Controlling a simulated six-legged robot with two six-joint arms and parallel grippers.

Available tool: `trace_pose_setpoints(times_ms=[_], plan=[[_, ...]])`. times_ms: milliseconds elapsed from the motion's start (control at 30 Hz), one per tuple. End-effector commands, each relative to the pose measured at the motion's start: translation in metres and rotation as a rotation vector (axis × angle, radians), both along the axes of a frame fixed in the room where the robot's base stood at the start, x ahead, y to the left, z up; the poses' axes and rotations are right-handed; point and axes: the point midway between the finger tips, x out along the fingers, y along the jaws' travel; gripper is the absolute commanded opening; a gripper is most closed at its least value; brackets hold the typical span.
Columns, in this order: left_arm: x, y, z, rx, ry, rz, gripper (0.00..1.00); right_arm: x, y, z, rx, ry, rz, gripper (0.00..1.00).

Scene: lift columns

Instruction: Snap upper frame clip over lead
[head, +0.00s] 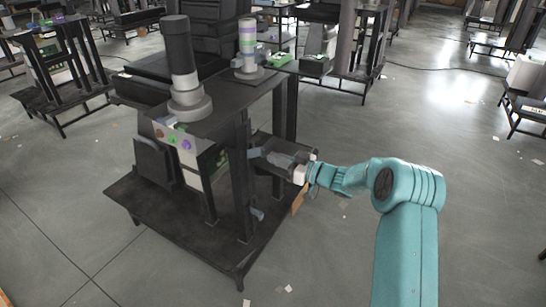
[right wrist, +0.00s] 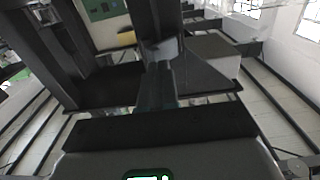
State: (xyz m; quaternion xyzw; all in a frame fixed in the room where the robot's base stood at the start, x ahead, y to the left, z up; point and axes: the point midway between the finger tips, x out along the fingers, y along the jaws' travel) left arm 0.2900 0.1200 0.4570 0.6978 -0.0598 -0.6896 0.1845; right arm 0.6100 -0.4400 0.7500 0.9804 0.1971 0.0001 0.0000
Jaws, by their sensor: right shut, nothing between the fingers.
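The upper frame clip (head: 254,153) is a small blue-grey piece on the dark upright post of the lift column stand, and a grey piece that looks like it shows in the right wrist view (right wrist: 165,48). I cannot make out the lead, nor whether the clip is over it. My right gripper (head: 272,158) reaches in from the right, close beside the post at the height of the clip. It is shut and empty; I cannot tell whether it touches the clip. My left gripper is not in view.
A lower blue-grey clip (head: 257,214) sits on the same post. Two cylindrical columns, one black (head: 179,45) and one banded (head: 247,36), stand on the stand's top. A brown flat piece (head: 298,199) hangs below my right wrist. Floor at right is mostly clear.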

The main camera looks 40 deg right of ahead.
Motion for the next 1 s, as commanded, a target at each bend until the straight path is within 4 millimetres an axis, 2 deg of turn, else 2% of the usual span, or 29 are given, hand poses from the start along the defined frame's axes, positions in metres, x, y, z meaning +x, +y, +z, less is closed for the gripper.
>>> trace_pose_setpoints(times_ms=[500, 1000], plan=[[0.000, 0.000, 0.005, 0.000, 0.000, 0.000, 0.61, -0.041, -0.019, 0.000, 0.000, 0.001, -0.005, 0.00], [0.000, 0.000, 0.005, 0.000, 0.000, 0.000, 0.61, -0.046, -0.021, 0.000, -0.001, 0.001, -0.004, 0.00]])
